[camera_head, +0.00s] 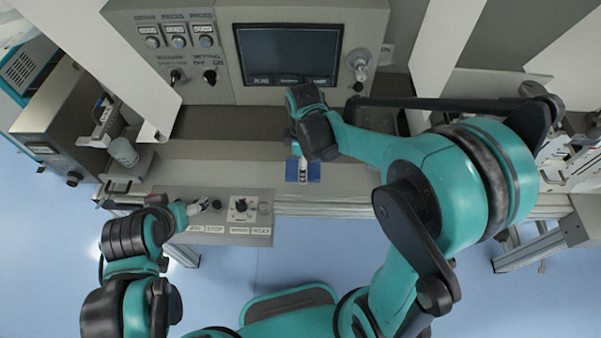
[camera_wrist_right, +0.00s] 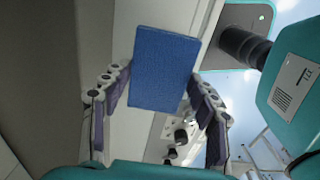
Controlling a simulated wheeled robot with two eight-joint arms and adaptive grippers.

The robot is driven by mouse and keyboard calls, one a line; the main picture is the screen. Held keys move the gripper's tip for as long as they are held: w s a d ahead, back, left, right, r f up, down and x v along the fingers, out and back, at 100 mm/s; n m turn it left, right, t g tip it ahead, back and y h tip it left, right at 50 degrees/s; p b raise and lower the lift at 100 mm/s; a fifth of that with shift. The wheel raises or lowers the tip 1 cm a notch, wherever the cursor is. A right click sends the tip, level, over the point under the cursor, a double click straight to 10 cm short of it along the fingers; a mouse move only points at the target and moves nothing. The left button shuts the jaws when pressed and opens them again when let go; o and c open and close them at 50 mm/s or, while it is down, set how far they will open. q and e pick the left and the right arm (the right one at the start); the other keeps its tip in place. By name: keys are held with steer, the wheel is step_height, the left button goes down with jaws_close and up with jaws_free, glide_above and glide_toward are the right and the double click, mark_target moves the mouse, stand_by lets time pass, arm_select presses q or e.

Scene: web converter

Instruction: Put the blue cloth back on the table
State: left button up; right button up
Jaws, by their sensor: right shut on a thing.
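The blue cloth (camera_head: 314,171) is a small flat blue rectangle over the front part of the grey table (camera_head: 230,174). My right gripper (camera_head: 298,164) reaches over the table and is shut on the cloth. In the right wrist view the blue cloth (camera_wrist_right: 165,68) sits between the two padded fingers of my right gripper (camera_wrist_right: 160,82), its face turned to the camera. I cannot tell whether the cloth touches the table. My left gripper (camera_head: 196,207) is over the left part of the button box; its finger opening is too small to tell.
A button box (camera_head: 255,230) stands at the table's front left. A control panel with a dark screen (camera_head: 288,54) rises behind the table. White web sheets hang at both sides. The table left of the cloth is clear.

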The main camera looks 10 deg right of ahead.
step_height(320, 180, down, 7)
steer(key=shift+f+b, duration=0.2)
steer(key=shift+b, duration=0.8)
steer(key=shift+f, duration=0.15)
steer(key=o, duration=1.1)
